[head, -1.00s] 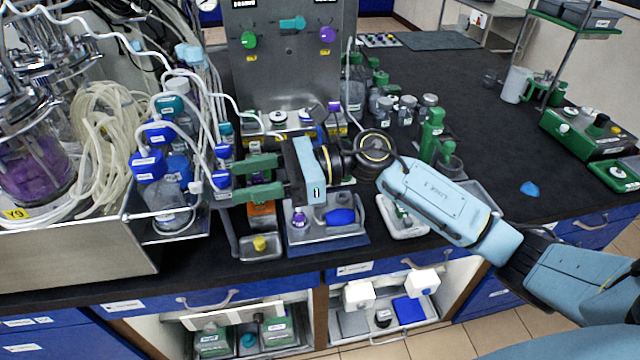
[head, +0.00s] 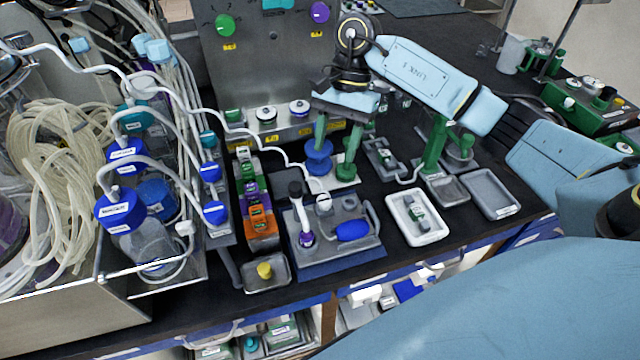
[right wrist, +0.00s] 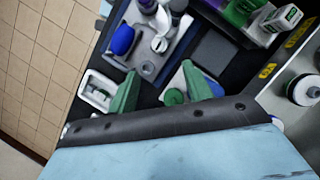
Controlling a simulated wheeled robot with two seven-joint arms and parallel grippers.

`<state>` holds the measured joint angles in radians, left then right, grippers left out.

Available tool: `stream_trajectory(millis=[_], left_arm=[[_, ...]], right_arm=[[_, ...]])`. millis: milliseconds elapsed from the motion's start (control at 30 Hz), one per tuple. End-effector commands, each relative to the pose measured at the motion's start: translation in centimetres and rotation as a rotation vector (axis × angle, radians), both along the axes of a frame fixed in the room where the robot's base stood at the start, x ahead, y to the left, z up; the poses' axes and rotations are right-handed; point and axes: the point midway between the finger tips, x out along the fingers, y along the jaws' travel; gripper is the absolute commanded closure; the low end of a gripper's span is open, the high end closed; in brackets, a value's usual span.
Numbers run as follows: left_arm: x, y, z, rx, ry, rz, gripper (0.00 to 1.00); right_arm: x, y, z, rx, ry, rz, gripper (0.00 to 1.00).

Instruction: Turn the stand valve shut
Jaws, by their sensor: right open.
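My right gripper (head: 333,156) points down over the middle of the bench, its two green fingers apart and nothing held between them. A blue round-bodied fitting (head: 318,160) is by its left finger, at a light plate (head: 345,184). I cannot tell whether the finger touches it, or whether this fitting is the stand valve. In the right wrist view the open gripper (right wrist: 160,73) has a green round part (right wrist: 174,96) near its right finger, on a light plate. The gripper hides part of this area. My left gripper is not in view.
A grey tray (head: 365,250) with a blue bulb (head: 353,230) and upright pieces stands in front. A white tray (head: 420,237) lies right of it. A steel panel (head: 270,75) stands behind. Bottles and tubing (head: 55,150) crowd the left.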

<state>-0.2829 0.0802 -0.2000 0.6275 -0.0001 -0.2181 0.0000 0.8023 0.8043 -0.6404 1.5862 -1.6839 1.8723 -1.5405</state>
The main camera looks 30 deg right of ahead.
Motion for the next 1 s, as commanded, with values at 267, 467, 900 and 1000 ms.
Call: stream_trajectory(millis=[267, 467, 900, 1000], left_arm=[[-4.0, 0.2, 0.3, 0.005, 0.061, -0.001, 0.64], [-1.8, 0.1, 0.6, 0.002, 0.027, -0.001, 0.64], [-1.5, 0.0, 0.7, 0.002, 0.021, 0.000, 0.64], [-1.9, 0.1, 0.7, 0.002, 0.027, 0.000, 0.64]], right_arm=[[-1.4, 2.1, -5.6, 0.004, 0.006, 0.001, 0.50], [-2.0, 3.2, -8.7, 0.003, 0.003, 0.000, 0.50], [-2.3, 3.8, -10.6, 0.001, 0.000, -0.001, 0.50], [-2.3, 3.8, -10.6, 0.001, 0.000, 0.000, 0.53]])
